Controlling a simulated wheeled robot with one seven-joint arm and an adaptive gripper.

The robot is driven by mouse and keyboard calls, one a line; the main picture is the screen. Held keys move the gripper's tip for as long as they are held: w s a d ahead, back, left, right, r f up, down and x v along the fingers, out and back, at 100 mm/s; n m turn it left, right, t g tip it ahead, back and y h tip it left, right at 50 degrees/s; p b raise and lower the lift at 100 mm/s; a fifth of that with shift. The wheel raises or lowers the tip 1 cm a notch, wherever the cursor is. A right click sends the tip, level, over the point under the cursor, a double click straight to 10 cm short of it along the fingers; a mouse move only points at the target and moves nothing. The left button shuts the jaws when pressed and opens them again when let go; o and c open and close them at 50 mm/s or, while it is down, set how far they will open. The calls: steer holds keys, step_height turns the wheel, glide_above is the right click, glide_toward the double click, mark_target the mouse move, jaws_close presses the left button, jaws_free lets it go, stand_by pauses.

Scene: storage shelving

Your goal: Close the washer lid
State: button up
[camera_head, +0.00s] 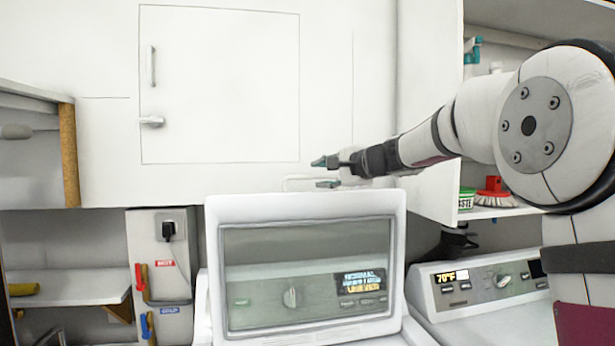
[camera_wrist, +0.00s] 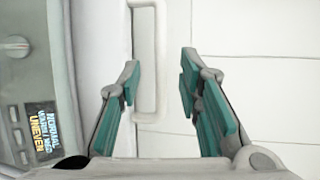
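The washer lid (camera_head: 213,260) stands raised in the middle of the head view, a white frame around a clear window. The washer's control panel (camera_head: 360,285) shows through that window. The panel also shows at the left of the wrist view (camera_wrist: 40,130). My gripper (camera_head: 322,173) is just above the lid's top edge in the head view, its teal-padded fingers spread. In the wrist view my gripper (camera_wrist: 160,65) is open and empty, with a white loop-shaped bar (camera_wrist: 152,110) showing between the fingers. I cannot tell how far the bar is from them.
A second appliance with a panel (camera_head: 480,285) stands right of the washer. An open white cabinet door (camera_head: 430,100) and a shelf with a brush (camera_head: 494,192) are at the right. A wall hatch (camera_head: 220,90) is behind. A wall box with taps (camera_head: 160,260) is left.

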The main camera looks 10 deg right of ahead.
mark_target(310, 177)
steer(key=p+x, duration=0.1)
steer(key=x, duration=0.6)
jaws_close()
